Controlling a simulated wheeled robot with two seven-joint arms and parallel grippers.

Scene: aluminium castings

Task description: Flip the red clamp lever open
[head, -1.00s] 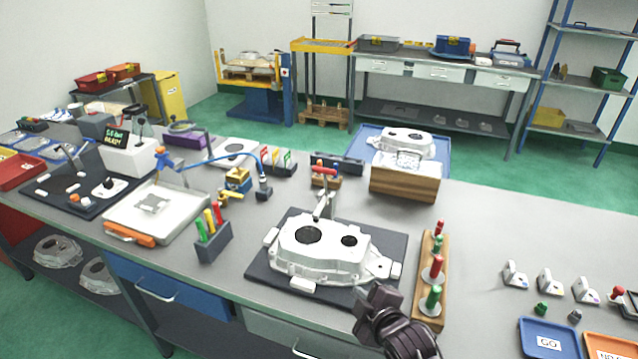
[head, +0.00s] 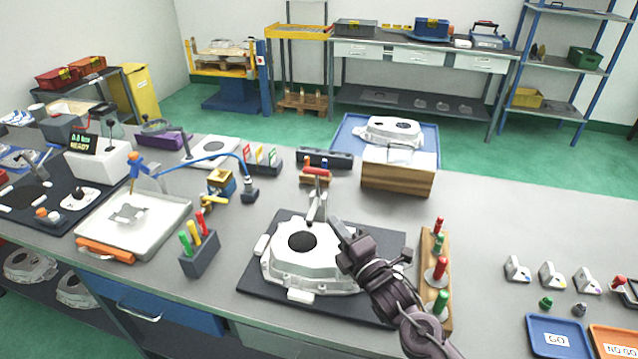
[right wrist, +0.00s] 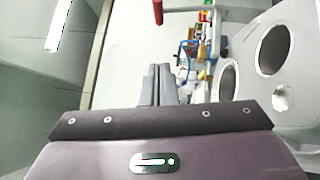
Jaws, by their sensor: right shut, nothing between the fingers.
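A white casting (head: 310,262) with a dark round hole sits on a dark fixture plate (head: 262,293). A grey clamp (head: 317,208) stands at its back edge, with a red bar (head: 317,171) showing above it; I cannot tell whether they join. A red rod end (right wrist: 157,12) shows at the top of the right wrist view, apart from the fingers. My right gripper (head: 338,228) is over the casting, to the right of the clamp and below the red bar in the picture. Its fingers (right wrist: 158,85) are shut and empty. My left gripper is out of view.
A wooden rack (head: 432,270) with red and green gauges stands right of the plate. A wooden block (head: 397,174) stands behind it. A pen holder (head: 200,257) and a white tray (head: 95,232) are to the left.

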